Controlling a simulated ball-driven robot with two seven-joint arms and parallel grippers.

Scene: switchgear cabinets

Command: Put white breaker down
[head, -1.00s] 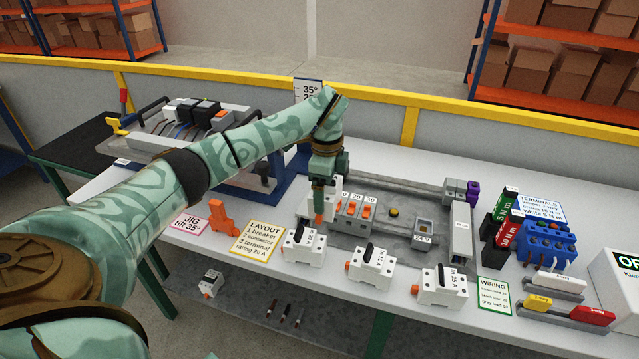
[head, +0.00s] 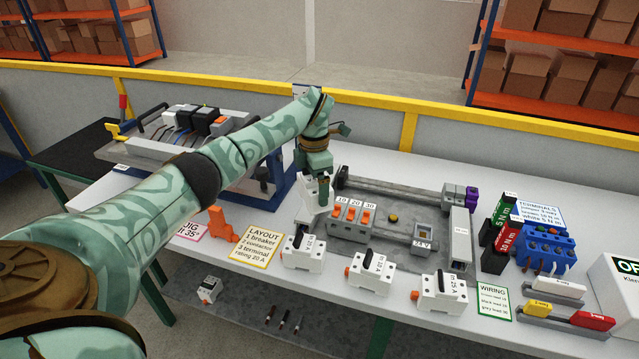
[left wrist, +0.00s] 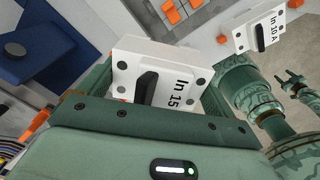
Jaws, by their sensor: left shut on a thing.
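My left gripper (head: 316,172) is shut on a white breaker (head: 313,196) and holds it at the left end of the grey mounting plate (head: 395,255). In the left wrist view the held breaker (left wrist: 160,75) shows a black lever and the marking "In 15". I cannot tell whether its underside touches anything. Three more white breakers, a left one (head: 302,251), a middle one (head: 369,272) and a right one (head: 439,293), stand in a row along the front of the table.
A block with orange switches (head: 350,215) sits just right of the held breaker. An orange jig piece (head: 221,224) and the LAYOUT card (head: 257,246) lie at front left. The blue tilted stand (head: 275,195) is close behind my gripper. Blue terminals (head: 547,247) stand at right.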

